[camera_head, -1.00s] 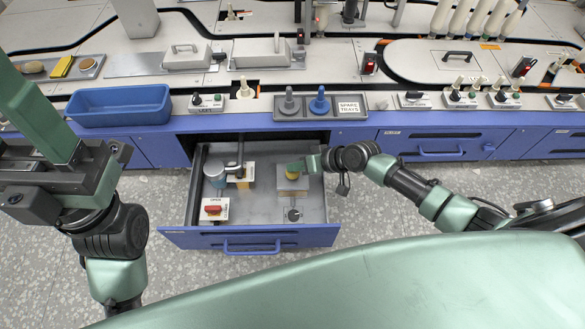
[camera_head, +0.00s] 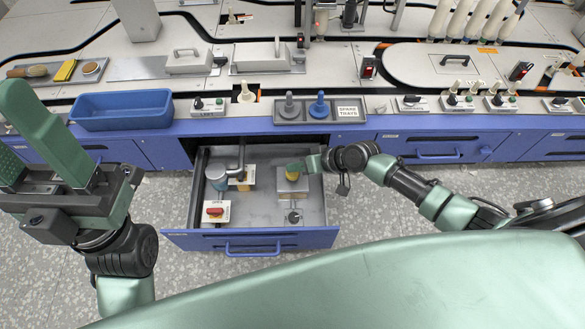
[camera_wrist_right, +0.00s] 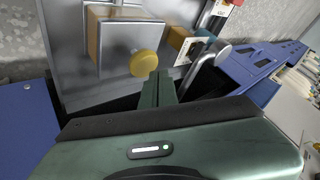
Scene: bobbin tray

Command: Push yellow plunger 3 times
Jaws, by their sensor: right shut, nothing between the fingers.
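The yellow plunger (camera_head: 292,175) is a round yellow knob on a pale block in the open drawer. My right gripper (camera_head: 300,166) reaches in from the right, shut and empty, with its fingertips at the plunger and covering part of it. In the right wrist view the yellow knob (camera_wrist_right: 143,63) shows just left of the shut fingertips (camera_wrist_right: 157,76). I cannot tell whether they touch or how far the plunger is pressed. My left gripper (camera_head: 45,150) hangs at the left, away from the drawer, its fingers apart and empty.
The drawer (camera_head: 262,240) also holds a grey-blue cylinder with a pipe (camera_head: 217,175), a red switch (camera_head: 215,211) and a small black knob (camera_head: 293,217). A blue bin (camera_head: 120,110) and a spare tray (camera_head: 345,108) stand on the counter above.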

